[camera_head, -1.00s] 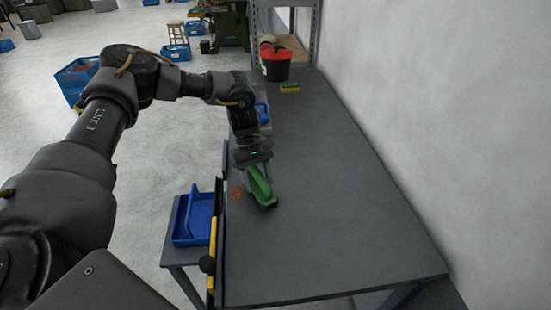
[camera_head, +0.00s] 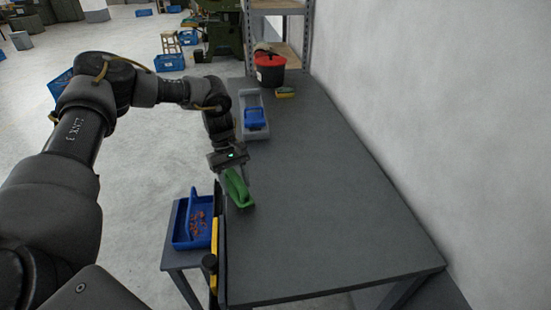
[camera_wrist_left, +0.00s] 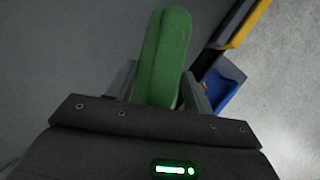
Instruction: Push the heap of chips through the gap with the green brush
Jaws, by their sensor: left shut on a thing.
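My left gripper (camera_head: 232,172) is shut on the green brush (camera_head: 238,189) at the left edge of the grey table. The brush also fills the middle of the left wrist view (camera_wrist_left: 163,60), between the two fingers. Its bristles are hidden. The copper-coloured chips (camera_head: 199,222) lie in the blue tray (camera_head: 179,236) on a lower stand beside the table. The gap in the table's left edge is largely covered by the gripper and brush. My right gripper is not in view.
A yellow-and-black strip (camera_head: 214,258) runs along the near left table edge. A grey tray with a blue item (camera_head: 255,118), a sponge (camera_head: 285,92) and a black bucket with a red rim (camera_head: 270,70) stand at the far end. The table's middle and right are clear.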

